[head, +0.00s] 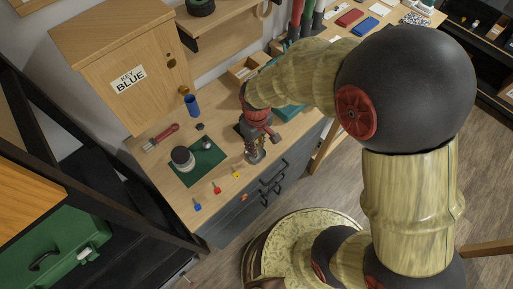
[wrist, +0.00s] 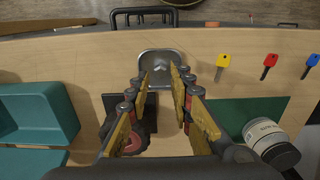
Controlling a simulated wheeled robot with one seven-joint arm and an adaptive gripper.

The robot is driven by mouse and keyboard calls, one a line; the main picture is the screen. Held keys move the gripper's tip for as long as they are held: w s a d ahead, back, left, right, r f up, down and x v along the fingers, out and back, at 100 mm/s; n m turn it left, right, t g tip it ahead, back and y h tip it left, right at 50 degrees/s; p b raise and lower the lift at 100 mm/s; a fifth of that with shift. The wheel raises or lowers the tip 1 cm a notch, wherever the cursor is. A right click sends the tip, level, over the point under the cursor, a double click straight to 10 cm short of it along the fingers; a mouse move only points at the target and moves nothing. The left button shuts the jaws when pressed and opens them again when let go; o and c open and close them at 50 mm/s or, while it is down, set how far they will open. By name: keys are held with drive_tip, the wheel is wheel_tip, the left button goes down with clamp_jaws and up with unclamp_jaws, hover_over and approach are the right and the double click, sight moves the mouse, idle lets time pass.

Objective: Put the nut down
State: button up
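My gripper (wrist: 162,72) points down over the front part of the workbench; in the head view it (head: 255,158) is low, close to the bench top. Its yellow-padded fingers stand apart, and I see no clear object clamped between them. A shiny grey metal dish (wrist: 160,84) with rounded corners lies at the fingertips, near the bench's front edge. A darker shape shows inside the dish between the tips; I cannot tell whether it is the nut. I cannot pick out the nut for certain in either view.
Blue (head: 197,206), red (head: 216,188) and yellow (head: 236,174) keys lie along the front edge. A jar (head: 182,158) stands on a green mat (head: 208,160). A teal tray (wrist: 40,112) and a blue cup (head: 192,106) are nearby. A wooden cabinet (head: 105,60) stands behind.

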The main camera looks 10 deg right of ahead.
wheel_tip(320, 180, up, 9)
drive_tip(key=p, duration=0.1)
drive_tip(key=shift+f+p, duration=0.15)
drive_tip(key=shift+p, duration=0.25)
drive_tip(key=s+d+r+m+t, duration=0.2)
drive_tip(key=s+d+r, duration=0.4)
drive_tip(key=r, duration=0.4)
drive_tip(key=s+d+r+m+t, duration=0.3)
drive_tip(key=s+d+r+m, duration=0.1)
drive_tip(key=r, duration=0.7)
drive_tip(key=shift+s+d+m+t, duration=0.3)
drive_tip(key=shift+s+d+m, duration=0.1)
drive_tip(key=shift+s+d, duration=0.55)
drive_tip(key=shift+f+b, duration=0.3)
drive_tip(key=shift+b, duration=0.05)
